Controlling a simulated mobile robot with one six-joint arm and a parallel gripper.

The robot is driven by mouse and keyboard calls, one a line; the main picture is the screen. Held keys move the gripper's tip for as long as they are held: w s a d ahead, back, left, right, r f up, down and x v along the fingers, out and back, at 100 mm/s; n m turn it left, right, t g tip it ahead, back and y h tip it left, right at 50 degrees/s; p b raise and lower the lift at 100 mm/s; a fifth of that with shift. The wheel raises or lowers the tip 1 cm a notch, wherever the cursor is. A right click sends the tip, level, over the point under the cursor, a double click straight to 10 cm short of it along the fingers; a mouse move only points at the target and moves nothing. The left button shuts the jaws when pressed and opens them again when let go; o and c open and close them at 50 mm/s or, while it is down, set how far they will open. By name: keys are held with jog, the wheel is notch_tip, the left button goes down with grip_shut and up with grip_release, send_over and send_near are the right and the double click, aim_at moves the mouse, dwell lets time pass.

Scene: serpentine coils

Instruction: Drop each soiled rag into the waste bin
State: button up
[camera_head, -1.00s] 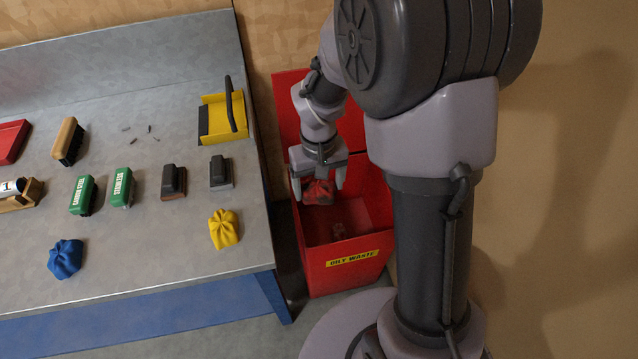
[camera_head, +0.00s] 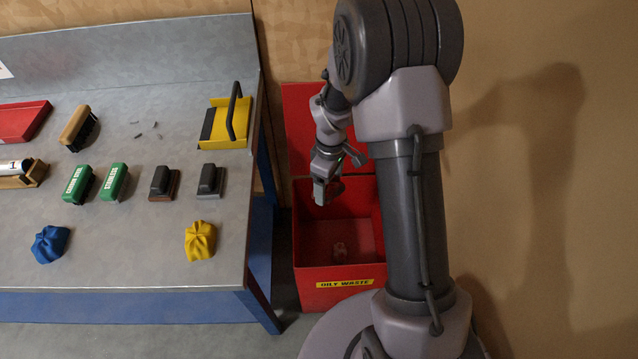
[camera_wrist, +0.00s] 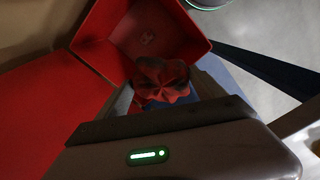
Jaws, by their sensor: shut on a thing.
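The red waste bin (camera_head: 310,247) labelled "OILY WASTE" stands on the floor right of the bench, its lid open at the back. My gripper (camera_head: 325,195) is over the bin opening, shut on a red rag (camera_wrist: 163,80), which shows bunched between the fingers in the wrist view. In the head view the rag is mostly hidden by the gripper. A small pale reddish patch (camera_head: 340,249) shows on the bin floor; I cannot tell what it is. A blue rag (camera_head: 50,244) and a yellow rag (camera_head: 200,240) lie on the bench near its front edge.
A wall is behind; the bench's right edge is close to the bin.

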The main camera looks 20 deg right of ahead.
jog(key=d+f+n+b, duration=0.1)
jog(key=d+f+n, duration=0.1)
jog(key=f, duration=0.4)
jog(key=w+d+f+n+b, duration=0.1)
jog(key=d+f+n+b, duration=0.1)
jog(key=f+n, duration=0.3)
jog(key=w+d+f+n+b, duration=0.1)
jog(key=d+f+n+b, duration=0.1)
jog(key=f, duration=0.4)
jog(key=shift+w+d+f+n, duration=0.15)
jog(key=shift+d+f+n, duration=0.2)
jog(key=shift+d+n, duration=0.65)
jog(key=o, duration=1.2)
jog(key=shift+d+r, duration=0.1)
jog(key=shift+r, duration=0.05)
notch_tip(320, 180, up, 17)
jog(key=p, duration=0.6)
jog(key=shift+r+p, duration=0.2)
jog(key=shift+p, duration=0.1)
